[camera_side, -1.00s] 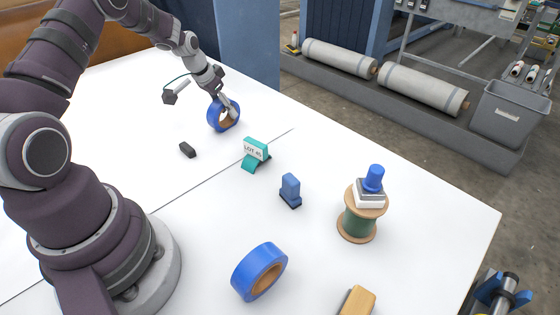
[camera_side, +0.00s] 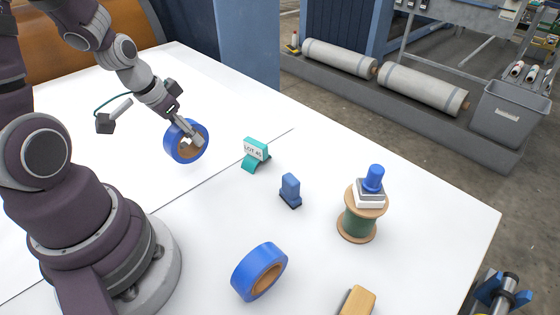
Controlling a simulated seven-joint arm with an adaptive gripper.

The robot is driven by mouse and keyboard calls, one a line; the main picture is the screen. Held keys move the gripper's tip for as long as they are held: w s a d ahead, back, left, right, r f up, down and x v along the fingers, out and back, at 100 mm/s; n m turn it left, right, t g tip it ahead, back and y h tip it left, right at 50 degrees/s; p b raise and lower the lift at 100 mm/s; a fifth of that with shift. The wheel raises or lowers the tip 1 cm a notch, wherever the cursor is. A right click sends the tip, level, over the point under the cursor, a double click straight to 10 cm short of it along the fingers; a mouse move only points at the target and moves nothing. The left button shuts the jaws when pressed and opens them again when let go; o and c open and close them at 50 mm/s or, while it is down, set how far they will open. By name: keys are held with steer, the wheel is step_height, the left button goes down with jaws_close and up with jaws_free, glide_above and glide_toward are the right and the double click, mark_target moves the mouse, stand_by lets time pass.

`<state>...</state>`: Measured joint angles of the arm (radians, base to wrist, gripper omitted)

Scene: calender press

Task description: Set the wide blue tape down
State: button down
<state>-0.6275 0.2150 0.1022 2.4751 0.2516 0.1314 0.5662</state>
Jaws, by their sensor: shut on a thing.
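A blue tape roll (camera_side: 171,146) with a brown core stands on edge in my gripper (camera_side: 196,139), upper left of centre. My gripper is shut on its ring wall, with the fingers coming down from the upper left. The roll seems to be held above the white table, but the gap is hard to judge. A second blue tape roll (camera_side: 244,274) stands on edge on the table at the front middle, apart from my gripper. From this view I cannot surely compare the widths of the two rolls.
A teal lot-number stand (camera_side: 256,149) is just right of the held roll. A blue stamp-like block (camera_side: 290,189), a green spool (camera_side: 357,226) with a stack on top and a wooden block (camera_side: 358,301) stand further right.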

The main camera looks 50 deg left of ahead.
steer(key=w+d+m, duration=0.1)
steer(key=w+d, duration=0.4)
steer(key=d, duration=0.7)
steer(key=w, duration=0.5)
steer(key=w+d+f, duration=0.1)
steer(key=w, duration=1)
steer(key=shift+w+d+f, duration=0.1)
steer(key=shift+d+f, duration=0.05)
steer(key=shift+d, duration=0.2)
steer(key=shift+f, duration=1.75)
steer(key=c, duration=0.8)
jaws_free()
steer(key=shift+f, duration=0.1)
